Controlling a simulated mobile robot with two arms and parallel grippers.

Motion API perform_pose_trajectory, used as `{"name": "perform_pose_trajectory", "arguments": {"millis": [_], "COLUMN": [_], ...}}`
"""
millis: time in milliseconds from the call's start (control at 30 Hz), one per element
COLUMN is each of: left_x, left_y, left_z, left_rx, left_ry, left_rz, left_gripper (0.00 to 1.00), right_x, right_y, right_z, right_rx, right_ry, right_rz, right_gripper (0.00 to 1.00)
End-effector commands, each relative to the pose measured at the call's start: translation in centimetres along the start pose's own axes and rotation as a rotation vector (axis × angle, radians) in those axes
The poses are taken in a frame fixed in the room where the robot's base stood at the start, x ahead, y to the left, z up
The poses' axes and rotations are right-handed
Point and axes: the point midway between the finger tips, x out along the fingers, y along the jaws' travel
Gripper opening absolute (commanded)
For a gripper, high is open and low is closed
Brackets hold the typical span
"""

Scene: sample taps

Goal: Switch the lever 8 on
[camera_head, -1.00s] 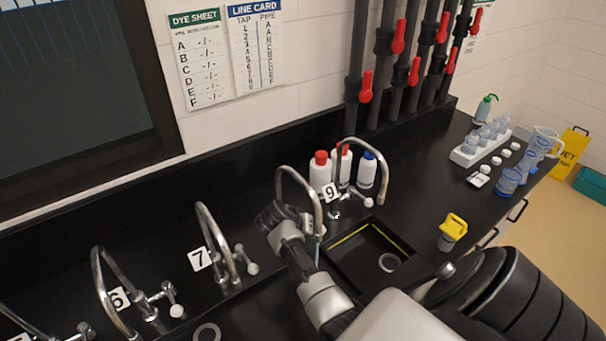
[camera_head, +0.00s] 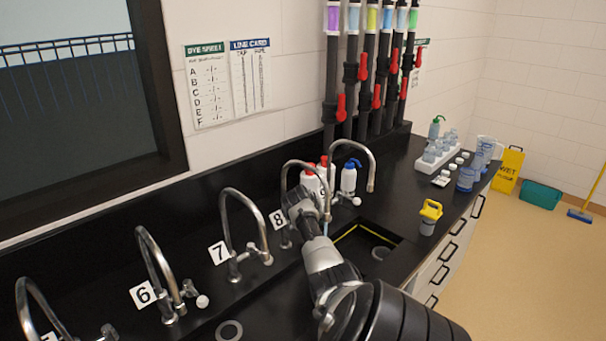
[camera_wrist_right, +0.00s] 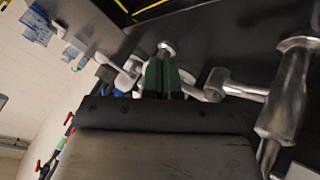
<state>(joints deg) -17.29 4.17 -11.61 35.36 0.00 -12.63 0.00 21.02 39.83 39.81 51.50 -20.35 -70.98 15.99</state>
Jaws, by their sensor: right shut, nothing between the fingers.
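The tap marked 8 (camera_head: 294,165) stands at the back of the black counter, beside its number card (camera_head: 278,219). A thin pale blue streak hangs below its spout. My right gripper (camera_head: 299,204) is at this tap and hides its lever in the head view. In the right wrist view my right gripper (camera_wrist_right: 167,76) is shut and empty, its green fingers together. A metal tap lever (camera_wrist_right: 216,84) lies just right of the fingers, joined to a tap body (camera_wrist_right: 285,98). I cannot tell whether they touch. My left gripper is not in view.
Tap 7 (camera_head: 226,207) and tap 6 (camera_head: 143,250) stand to the left, tap 9 (camera_head: 371,169) to the right. Bottles (camera_head: 349,178) stand behind tap 9. A sink (camera_head: 346,234) and a yellow-lidded jar (camera_head: 429,217) are at right.

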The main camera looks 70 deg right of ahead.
Motion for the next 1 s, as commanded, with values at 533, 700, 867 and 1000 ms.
{"name": "perform_pose_trajectory", "arguments": {"millis": [533, 700, 867, 1000], "left_x": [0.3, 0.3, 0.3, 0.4], "left_y": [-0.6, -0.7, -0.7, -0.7], "left_z": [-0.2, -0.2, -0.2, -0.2], "left_rx": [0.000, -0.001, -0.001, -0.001], "left_ry": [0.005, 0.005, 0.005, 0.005], "left_rz": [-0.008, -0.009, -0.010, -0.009], "left_gripper": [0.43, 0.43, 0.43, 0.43], "right_x": [1.0, 0.9, -0.7, -3.2], "right_y": [0.3, 0.2, 0.2, 0.1], "right_z": [0.5, 0.6, 0.3, 0.2], "right_rx": [-0.003, -0.004, -0.003, -0.001], "right_ry": [-0.021, -0.022, -0.014, -0.007], "right_rz": [0.004, 0.004, 0.004, 0.002], "right_gripper": [0.00, 0.00, 0.00, 0.00]}}
